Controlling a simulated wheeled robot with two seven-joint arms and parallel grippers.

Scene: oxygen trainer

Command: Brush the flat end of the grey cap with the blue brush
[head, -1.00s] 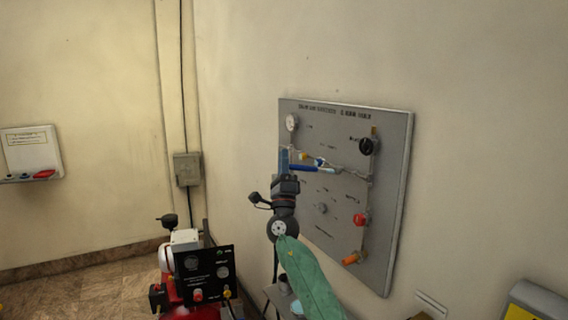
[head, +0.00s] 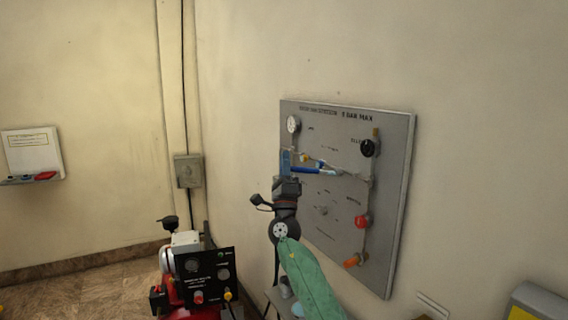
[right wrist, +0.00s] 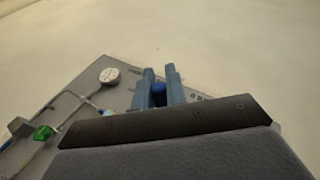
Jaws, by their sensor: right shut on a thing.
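The blue brush (head: 304,169) is held roughly level in my right gripper (head: 285,160), in front of the grey wall panel. Its pale end points right, toward the panel's pipework. In the right wrist view, my two blue fingers (right wrist: 159,76) are shut around the dark blue handle (right wrist: 158,94); the bristles are not clear there. A small round grey piece (head: 322,210) sits on the panel below and right of the brush; I cannot tell whether it is the grey cap. I cannot tell whether the brush touches anything. My left gripper is out of view.
The grey panel (head: 385,222) carries a white gauge (head: 293,125), a black knob (head: 367,148), a red knob (head: 361,222) and an orange fitting (head: 352,261). A red machine with a black control box (head: 207,276) stands at lower left. The wall above the panel is bare.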

